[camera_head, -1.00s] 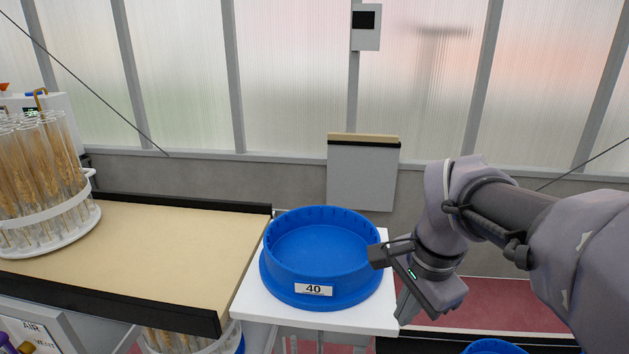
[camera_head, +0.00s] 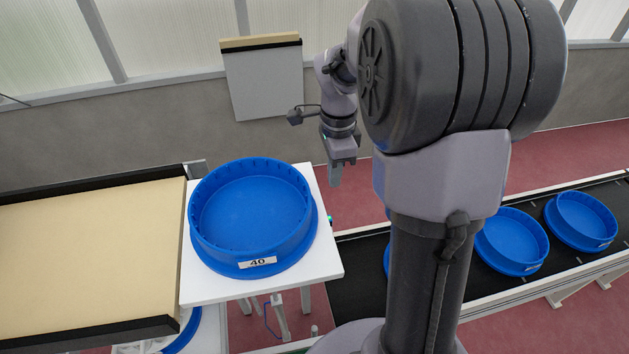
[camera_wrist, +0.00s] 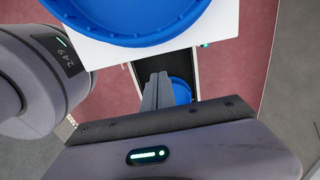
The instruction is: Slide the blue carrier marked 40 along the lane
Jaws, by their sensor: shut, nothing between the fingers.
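The blue carrier marked 40 (camera_head: 252,215) is a round, open, empty tub. It stands upright on a white platform (camera_head: 322,270) between a tan-topped table and a dark conveyor lane (camera_head: 358,268). Its label faces the head camera. My gripper (camera_head: 336,183) is shut and empty, pointing down behind and to the right of the carrier, apart from it. In the wrist view, the closed fingers (camera_wrist: 157,92) show over the dark lane, and part of the carrier (camera_wrist: 135,15) shows at the top edge.
More blue carriers stand on the lane at the right, including one near the middle (camera_head: 512,240) and one farther right (camera_head: 580,220). The tan table (camera_head: 85,255) with a black raised edge lies left of the platform. A grey-white panel (camera_head: 265,82) is on the back wall.

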